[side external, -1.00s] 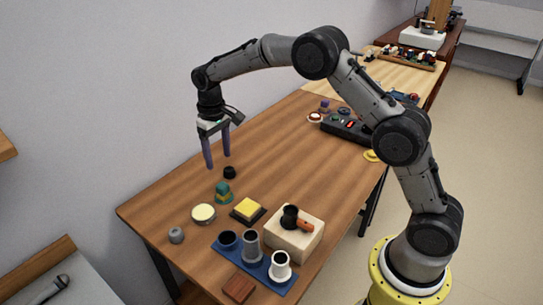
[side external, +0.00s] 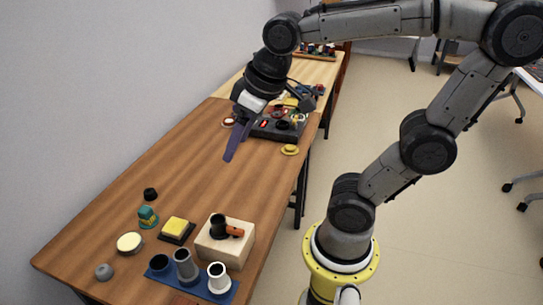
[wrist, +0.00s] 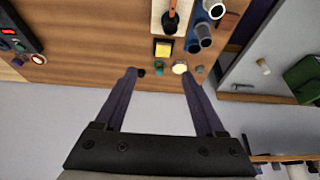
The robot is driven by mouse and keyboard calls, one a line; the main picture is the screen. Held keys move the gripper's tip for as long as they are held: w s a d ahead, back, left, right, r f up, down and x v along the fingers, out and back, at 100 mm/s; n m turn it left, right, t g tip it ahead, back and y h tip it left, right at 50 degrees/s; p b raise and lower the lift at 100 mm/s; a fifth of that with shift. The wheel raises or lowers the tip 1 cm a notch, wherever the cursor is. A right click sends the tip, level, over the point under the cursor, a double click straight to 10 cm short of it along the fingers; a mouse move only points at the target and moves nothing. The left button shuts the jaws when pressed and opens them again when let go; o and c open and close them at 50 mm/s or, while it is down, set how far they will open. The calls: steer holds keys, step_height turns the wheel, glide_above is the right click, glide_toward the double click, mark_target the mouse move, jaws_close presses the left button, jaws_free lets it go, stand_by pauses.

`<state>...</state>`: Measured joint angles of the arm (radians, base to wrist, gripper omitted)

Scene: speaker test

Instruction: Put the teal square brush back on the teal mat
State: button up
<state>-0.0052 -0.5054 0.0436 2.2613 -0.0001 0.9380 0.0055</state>
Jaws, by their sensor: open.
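A small teal object with a tan-yellow part (side external: 148,212) stands near the left part of the table in the side view. A darker teal base, seemingly the teal mat (side external: 149,224), shows under it. The upper piece looks like the square brush, but it is too small to tell how it sits. The teal also shows small in the wrist view (wrist: 159,67), between the fingers and far beyond them. My gripper (wrist: 159,72) is open and empty. In the side view my gripper (side external: 230,155) hangs above the table, well to the right of the teal object; one finger is clear there.
Around the teal object are a black puck (side external: 150,194), a cream round pad (side external: 130,242), a yellow block on a dark mat (side external: 175,226), a wooden block (side external: 238,248) and a blue tray (side external: 222,294) with cups. A black panel (side external: 265,129) stands farther back. Mid-table is clear.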

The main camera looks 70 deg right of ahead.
steer(key=s+f+t, duration=0.1)
steer(key=s+f, duration=0.1)
steer(key=s, duration=0.4)
steer(key=shift+s+f, duration=0.3)
steer(key=shift+f, duration=0.1)
